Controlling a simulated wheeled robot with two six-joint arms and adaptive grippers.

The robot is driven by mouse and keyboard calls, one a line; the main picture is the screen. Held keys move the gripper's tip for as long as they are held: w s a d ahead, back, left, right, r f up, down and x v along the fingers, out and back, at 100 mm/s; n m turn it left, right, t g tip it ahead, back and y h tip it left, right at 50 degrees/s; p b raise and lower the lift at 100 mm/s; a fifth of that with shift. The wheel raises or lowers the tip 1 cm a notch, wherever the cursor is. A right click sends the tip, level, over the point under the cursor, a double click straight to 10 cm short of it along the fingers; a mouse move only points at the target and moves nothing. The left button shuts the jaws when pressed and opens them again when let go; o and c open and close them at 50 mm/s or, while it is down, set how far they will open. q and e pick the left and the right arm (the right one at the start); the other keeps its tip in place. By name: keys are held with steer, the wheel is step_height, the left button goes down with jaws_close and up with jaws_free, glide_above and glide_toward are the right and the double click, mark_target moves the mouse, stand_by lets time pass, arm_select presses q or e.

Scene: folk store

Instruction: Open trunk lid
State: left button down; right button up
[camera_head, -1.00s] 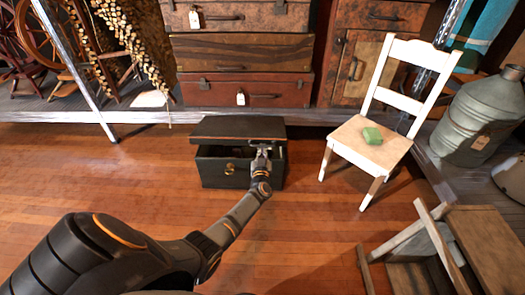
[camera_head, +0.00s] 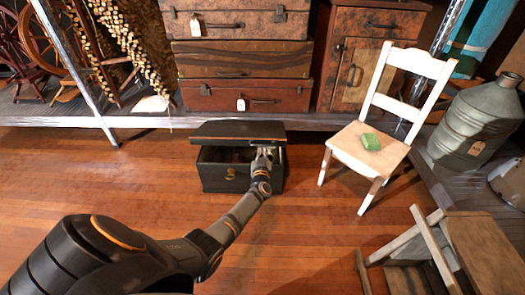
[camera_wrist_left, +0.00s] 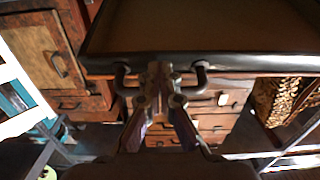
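The dark trunk (camera_head: 225,177) stands on the wooden floor in front of the shelf, with a round brass fitting on its front. Its lid (camera_head: 240,129) is partly raised, leaving a dark gap above the body. My left gripper (camera_head: 265,153) is at the right part of the trunk's front, just under the lid edge. In the left wrist view the lid (camera_wrist_left: 200,28) fills the top, with a dark handle (camera_wrist_left: 122,78) on its edge. The left gripper (camera_wrist_left: 160,72) appears shut on the middle of this handle. The fingers hide the handle's middle. My right gripper is out of view.
A white chair (camera_head: 371,150) with a green block (camera_head: 371,142) on its seat stands right of the trunk. Stacked suitcases (camera_head: 245,95) are on the shelf behind. A wooden stool (camera_head: 480,250) is at lower right. The floor left of the trunk is clear.

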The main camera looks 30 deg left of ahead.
mark_target(263, 138)
arm_select(q)
steer(key=shift+w+a+r+p, duration=0.2)
steer(key=shift+r+p, duration=0.2)
steer(key=shift+r, duration=0.2)
steer(key=shift+w+a+r+p, duration=0.1)
steer(key=shift+w+r+p, duration=0.1)
steer(key=shift+r+p, duration=0.3)
steer(key=shift+r, duration=0.1)
steer(key=shift+w+a+r+p, duration=0.1)
steer(key=shift+w+r+p, duration=0.1)
steer(key=shift+r+p, duration=0.2)
steer(key=shift+w+a+r+p, duration=0.15)
steer(key=shift+r+p, duration=0.1)
steer(key=shift+r, duration=0.25)
steer(key=shift+w+r, duration=0.15)
steer(key=shift+r, duration=0.1)
